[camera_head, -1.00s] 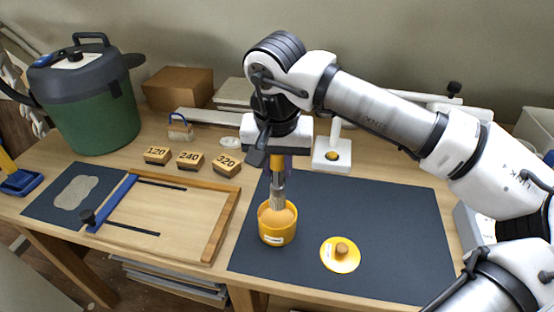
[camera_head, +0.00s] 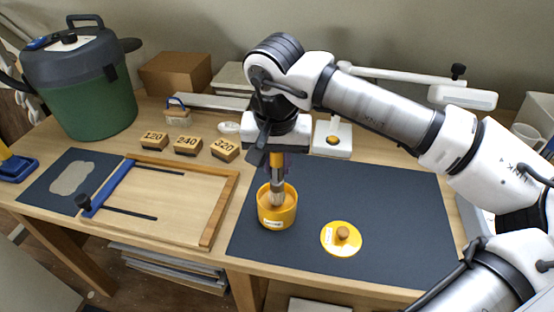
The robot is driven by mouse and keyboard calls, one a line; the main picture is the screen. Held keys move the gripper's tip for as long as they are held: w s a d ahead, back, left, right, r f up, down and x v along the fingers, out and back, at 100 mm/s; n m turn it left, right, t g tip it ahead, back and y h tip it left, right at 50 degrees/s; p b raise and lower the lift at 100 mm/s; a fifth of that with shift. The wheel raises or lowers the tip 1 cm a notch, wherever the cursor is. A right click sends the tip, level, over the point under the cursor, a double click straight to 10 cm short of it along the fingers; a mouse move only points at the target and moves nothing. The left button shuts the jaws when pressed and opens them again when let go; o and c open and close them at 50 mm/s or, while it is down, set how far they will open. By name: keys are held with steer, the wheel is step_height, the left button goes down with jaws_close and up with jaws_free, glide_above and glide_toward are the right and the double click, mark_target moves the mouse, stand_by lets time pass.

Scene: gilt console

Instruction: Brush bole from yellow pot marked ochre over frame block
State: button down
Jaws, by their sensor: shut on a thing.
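The open yellow pot (camera_head: 277,217) stands on the dark mat (camera_head: 390,220), with a small label on its front too small to read. My gripper (camera_head: 277,156) points down above the pot, shut on an upright brush (camera_head: 277,188). The brush's lower end is inside the pot; its bristle tip is hidden by the near wall. The pot's yellow lid (camera_head: 328,240), with a wooden knob, lies on the mat to the right. I cannot pick out the frame block for certain.
A wood-edged board (camera_head: 165,205) with a blue bar lies left of the mat. Wooden blocks marked 120, 240 (camera_head: 187,146) and 320 sit behind it. A green lidded vessel (camera_head: 85,100) stands at the back left. The mat's right side is clear.

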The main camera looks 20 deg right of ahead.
steer(key=shift+f+b, duration=0.6)
steer(key=shift+b, duration=0.2)
stand_by(1.9)
steer(key=shift+r+p, duration=2.15)
steer(key=shift+r, duration=1.45)
steer(key=c, duration=1.9)
jaws_free()
steer(key=shift+c, duration=0.9)
